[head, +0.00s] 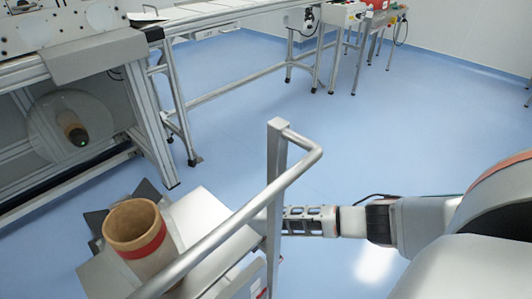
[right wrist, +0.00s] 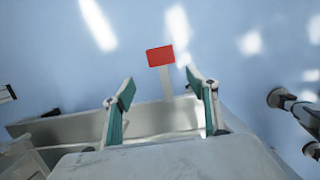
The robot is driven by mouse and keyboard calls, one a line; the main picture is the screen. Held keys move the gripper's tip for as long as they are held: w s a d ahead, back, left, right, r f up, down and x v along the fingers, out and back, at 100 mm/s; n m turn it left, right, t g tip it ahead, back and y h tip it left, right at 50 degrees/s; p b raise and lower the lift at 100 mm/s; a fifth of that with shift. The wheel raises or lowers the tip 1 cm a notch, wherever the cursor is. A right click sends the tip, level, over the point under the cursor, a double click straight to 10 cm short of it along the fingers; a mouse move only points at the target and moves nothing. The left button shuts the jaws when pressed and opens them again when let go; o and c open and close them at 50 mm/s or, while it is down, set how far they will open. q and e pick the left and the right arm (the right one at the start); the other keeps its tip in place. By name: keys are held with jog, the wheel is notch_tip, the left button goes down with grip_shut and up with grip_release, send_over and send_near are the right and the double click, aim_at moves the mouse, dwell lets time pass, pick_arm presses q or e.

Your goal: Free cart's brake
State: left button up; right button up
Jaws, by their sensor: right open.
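The cart's grey tubular handle (head: 235,222) and upright post (head: 276,170) stand in the middle of the head view. A red brake pedal (right wrist: 160,56) on a pale stem shows in the right wrist view, over the blue floor. My right gripper (right wrist: 161,84) is open and empty, its green-padded fingers spread to either side of the stem. The red pedal appears just past the fingertips; whether anything touches is not clear. In the head view my right arm reaches in from the right to the cart's post, and its fingers are hidden behind the cart. My left gripper is not in view.
A cardboard roll (head: 137,230) with a red band stands on the cart. A machine frame (head: 150,110) with a roll inside stands at the left. Small benches (head: 345,14) stand at the back. The blue floor (head: 390,120) right of the post is clear.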

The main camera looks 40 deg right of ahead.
jog(key=shift+v, duration=1.4)
